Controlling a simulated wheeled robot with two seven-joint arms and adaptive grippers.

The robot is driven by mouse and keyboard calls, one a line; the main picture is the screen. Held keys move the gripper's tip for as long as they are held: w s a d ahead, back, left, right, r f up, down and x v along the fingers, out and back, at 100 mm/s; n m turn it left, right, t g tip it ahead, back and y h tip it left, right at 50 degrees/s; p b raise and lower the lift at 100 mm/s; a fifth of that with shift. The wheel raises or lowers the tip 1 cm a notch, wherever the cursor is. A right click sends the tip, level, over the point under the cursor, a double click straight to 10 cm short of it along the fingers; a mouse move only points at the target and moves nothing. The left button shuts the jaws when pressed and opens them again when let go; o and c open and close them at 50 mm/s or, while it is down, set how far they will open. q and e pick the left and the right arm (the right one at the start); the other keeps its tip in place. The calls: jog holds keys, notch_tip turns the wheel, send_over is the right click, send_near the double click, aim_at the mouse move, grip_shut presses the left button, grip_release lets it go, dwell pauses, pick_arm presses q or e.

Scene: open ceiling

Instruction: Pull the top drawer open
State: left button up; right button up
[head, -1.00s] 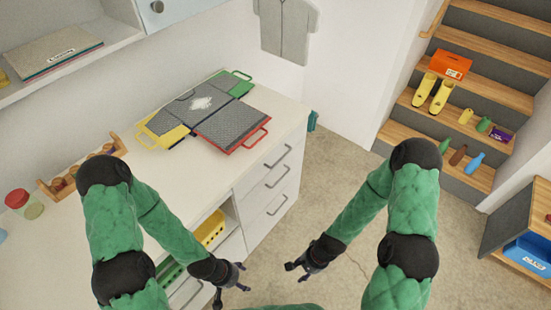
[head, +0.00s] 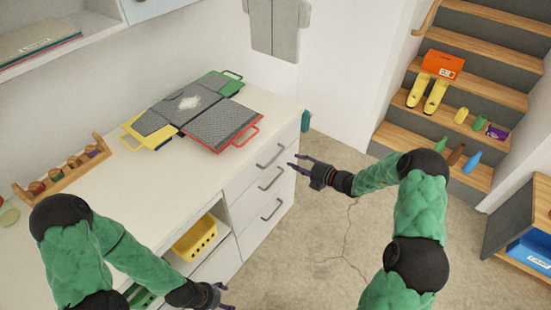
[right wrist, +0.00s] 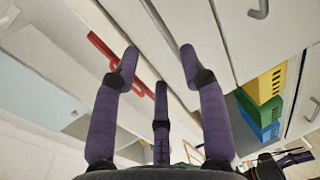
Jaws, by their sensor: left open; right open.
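The top drawer (head: 248,176) is in the white cabinet under the counter, at the end of a column of several drawers. It looks shut, with a grey bar handle (head: 270,156) on its front. My right gripper (head: 293,160) is open and empty, just right of the top handle in the head view and apart from it. Its purple fingers (right wrist: 158,62) are spread in the right wrist view, facing the white drawer fronts. My left gripper (head: 224,297) is open and low at the bottom edge, partly cut off, in front of the cabinet's open shelves.
A folding board (head: 225,122) with red, yellow and green handles lies on the counter (head: 150,190) above the drawers. Lower drawer handles (head: 271,179) sit below the top one. A yellow basket (head: 195,240) stands on an open shelf. The floor (head: 330,225) to the right is clear.

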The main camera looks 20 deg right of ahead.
aim_at(276, 156)
jog(key=b+x, duration=0.3)
jog(key=x, duration=0.7)
jog(key=shift+w+a, duration=0.2)
grip_shut()
